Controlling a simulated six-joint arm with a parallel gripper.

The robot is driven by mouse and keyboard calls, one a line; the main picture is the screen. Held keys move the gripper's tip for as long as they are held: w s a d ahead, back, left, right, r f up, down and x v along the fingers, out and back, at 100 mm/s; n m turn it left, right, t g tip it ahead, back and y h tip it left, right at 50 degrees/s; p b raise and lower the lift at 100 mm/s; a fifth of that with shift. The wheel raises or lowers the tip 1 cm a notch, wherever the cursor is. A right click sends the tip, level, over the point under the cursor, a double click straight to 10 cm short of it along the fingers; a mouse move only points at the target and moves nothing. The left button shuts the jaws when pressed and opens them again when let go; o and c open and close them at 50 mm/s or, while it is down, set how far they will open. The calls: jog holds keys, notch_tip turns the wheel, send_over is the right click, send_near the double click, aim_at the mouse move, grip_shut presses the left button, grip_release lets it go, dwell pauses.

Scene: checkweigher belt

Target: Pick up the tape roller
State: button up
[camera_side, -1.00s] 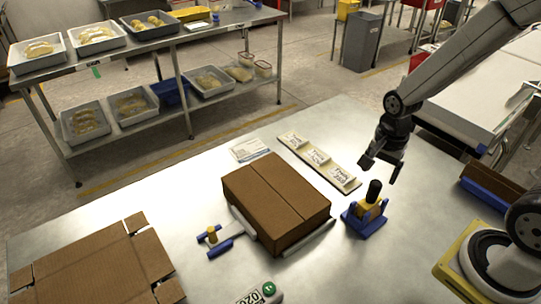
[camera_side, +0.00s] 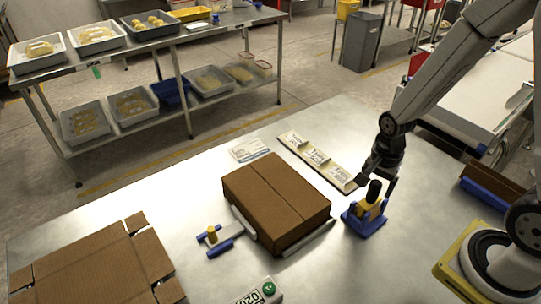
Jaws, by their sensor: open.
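The tape roller (camera_side: 373,192) appears to be the tool with an upright black handle and a yellow part, sitting in a blue stand (camera_side: 366,224) on the steel table, right of the closed box. My gripper (camera_side: 377,187) points down at the handle's top, its dark fingers apart. In this view one finger shows on each side of the handle's upper end. I cannot tell whether either finger touches it. The lower part of the tool is partly hidden by the stand.
A closed cardboard box (camera_side: 276,203) stands left of the stand. A board with white labels (camera_side: 318,158) lies behind it. A blue tool with a yellow knob (camera_side: 214,238) lies left of the box. A flattened carton (camera_side: 90,265) covers the front left.

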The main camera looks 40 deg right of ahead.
aim_at(371, 199)
jog(key=shift+f, duration=1.4)
grip_shut()
